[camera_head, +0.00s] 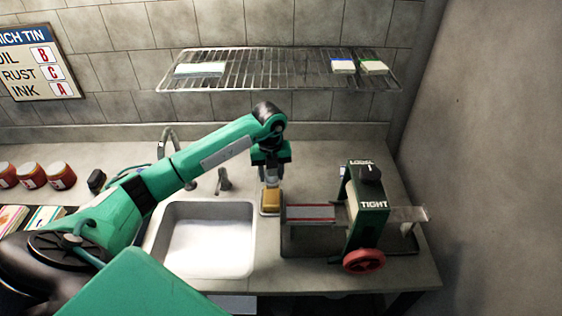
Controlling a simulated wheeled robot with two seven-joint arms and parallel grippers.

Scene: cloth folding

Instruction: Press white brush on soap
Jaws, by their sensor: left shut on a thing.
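My left gripper (271,176) points down over the counter, just right of the sink. It is shut on a small pale object that looks like the white brush (271,184), mostly hidden by the fingers. Directly below is the yellow soap (270,200), on a pale base on the counter. The brush's lower end is at the soap's top; I cannot tell whether they touch. My right gripper is not in view.
The sink (163,240) lies left of the soap, with a tap (223,180) behind it. A green clamp device (368,215) with a red wheel (364,261) stands close on the right. A wire rack (275,70) hangs above. Red jars (32,177) stand at left.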

